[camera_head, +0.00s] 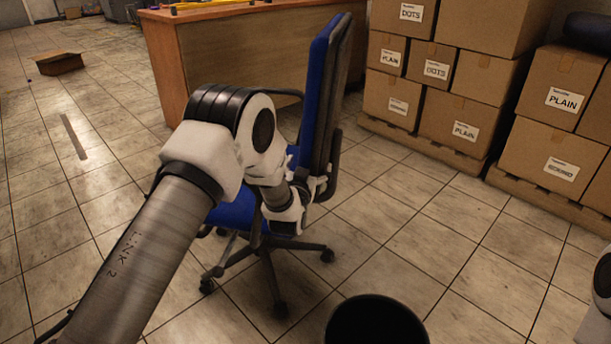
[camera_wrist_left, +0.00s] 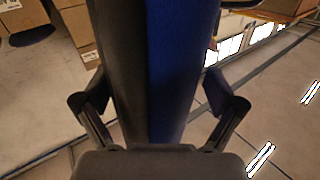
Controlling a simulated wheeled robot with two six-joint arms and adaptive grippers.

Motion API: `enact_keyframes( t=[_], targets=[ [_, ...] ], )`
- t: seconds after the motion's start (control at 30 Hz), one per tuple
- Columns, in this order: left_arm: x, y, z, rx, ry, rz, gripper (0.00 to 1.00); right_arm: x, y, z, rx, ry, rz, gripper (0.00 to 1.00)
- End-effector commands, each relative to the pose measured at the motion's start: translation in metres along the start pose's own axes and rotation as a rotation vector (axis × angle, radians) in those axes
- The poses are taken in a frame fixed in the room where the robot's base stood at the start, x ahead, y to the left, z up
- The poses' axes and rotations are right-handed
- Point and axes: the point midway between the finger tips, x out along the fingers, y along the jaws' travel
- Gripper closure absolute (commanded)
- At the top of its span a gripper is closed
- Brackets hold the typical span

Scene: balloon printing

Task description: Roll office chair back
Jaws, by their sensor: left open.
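The office chair (camera_head: 320,70) has a blue seat, a dark-backed blue backrest and a black wheeled base. It stands upright on the tiled floor beside the wooden desk, its backrest seen edge-on. My left arm reaches across in front of it and hides part of the seat. My left gripper (camera_head: 313,186) is at the lower part of the backrest. In the left wrist view, its fingers (camera_wrist_left: 157,100) are open on either side of the backrest (camera_wrist_left: 180,60), with gaps visible. My right gripper is not in view.
The wooden desk (camera_head: 245,55) stands behind and left of the chair. Cardboard boxes (camera_head: 462,120) are stacked on pallets at the right. A small box (camera_head: 57,63) lies on the floor far left. Tiled floor is clear between the chair and the stacks.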

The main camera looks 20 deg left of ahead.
Motion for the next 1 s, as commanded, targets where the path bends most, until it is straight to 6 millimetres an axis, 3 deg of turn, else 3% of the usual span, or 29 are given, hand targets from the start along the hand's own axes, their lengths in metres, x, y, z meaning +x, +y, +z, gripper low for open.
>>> enact_keyframes(
  t=[0.3, 0.5, 1.0],
  targets=[
    [-0.069, 0.001, 0.001, 0.002, -0.004, 0.002, 0.06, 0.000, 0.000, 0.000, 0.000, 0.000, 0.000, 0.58],
    [-0.103, 0.002, 0.001, 0.001, -0.004, 0.003, 0.06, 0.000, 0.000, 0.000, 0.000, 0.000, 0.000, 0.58],
    [-0.111, 0.001, 0.001, 0.000, -0.002, 0.002, 0.06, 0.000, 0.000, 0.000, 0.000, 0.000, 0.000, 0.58]
  ],
)
